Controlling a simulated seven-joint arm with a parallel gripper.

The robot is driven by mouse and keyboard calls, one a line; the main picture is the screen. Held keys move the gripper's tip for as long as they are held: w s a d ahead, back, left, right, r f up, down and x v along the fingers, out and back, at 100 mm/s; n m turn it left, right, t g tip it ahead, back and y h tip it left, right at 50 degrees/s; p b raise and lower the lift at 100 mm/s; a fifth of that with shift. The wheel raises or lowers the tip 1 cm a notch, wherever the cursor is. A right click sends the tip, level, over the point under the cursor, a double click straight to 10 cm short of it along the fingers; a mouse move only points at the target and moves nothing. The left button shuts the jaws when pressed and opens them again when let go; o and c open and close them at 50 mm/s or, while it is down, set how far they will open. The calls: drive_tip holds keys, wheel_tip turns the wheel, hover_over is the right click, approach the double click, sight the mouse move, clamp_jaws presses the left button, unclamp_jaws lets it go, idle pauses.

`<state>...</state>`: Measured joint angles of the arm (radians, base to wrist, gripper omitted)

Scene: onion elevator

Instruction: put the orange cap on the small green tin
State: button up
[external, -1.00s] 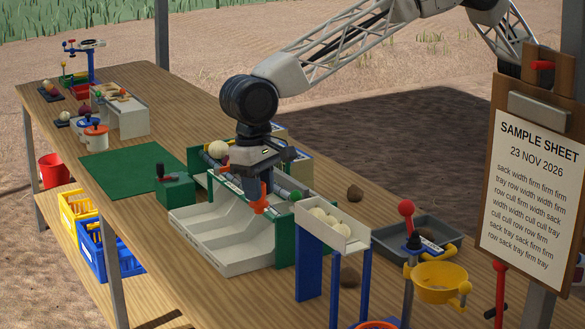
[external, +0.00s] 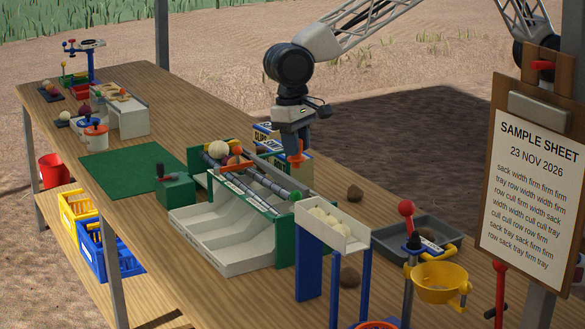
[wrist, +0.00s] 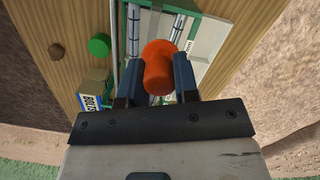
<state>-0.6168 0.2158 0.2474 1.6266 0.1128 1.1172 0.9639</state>
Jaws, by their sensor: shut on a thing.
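My gripper (external: 297,152) is shut on the orange cap (wrist: 158,66), which sits between both fingers in the wrist view. In the external view the cap (external: 296,158) shows below the fingers, above the back side of the roller sorter. The small green tin (wrist: 99,44) is a round green shape on the wooden bench in the wrist view, left of the cap and apart from it.
A lettered box (wrist: 93,98) stands close to the tin, and a brown lump (wrist: 56,50) lies left of it. The roller sorter (external: 255,185), with its white tray (external: 215,250), lies beside my gripper. A grey tray (external: 385,240) is at the right.

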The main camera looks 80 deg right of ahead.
drive_tip(key=s+d+f, duration=0.1)
drive_tip(key=s+d, duration=0.7)
drive_tip(key=d, duration=0.6)
drive_tip(key=s+d+f, duration=0.2)
drive_tip(key=s+d, duration=0.6)
drive_tip(key=d, duration=0.5)
wheel_tip(320, 180, down, 10)
drive_tip(key=shift+f, duration=0.2)
drive_tip(key=shift+w, duration=0.2)
drive_tip(key=w+a, duration=0.2)
drive_tip(key=w, duration=0.2)
drive_tip(key=w+a+f, duration=0.1)
drive_tip(key=w+a, duration=0.1)
drive_tip(key=w, duration=0.3)
drive_tip(key=w+a, duration=0.2)
drive_tip(key=w, duration=0.3)
drive_tip(key=shift+w+f, duration=0.25)
drive_tip(key=shift+f, duration=1.75)
drive_tip(key=shift+f, duration=0.15)
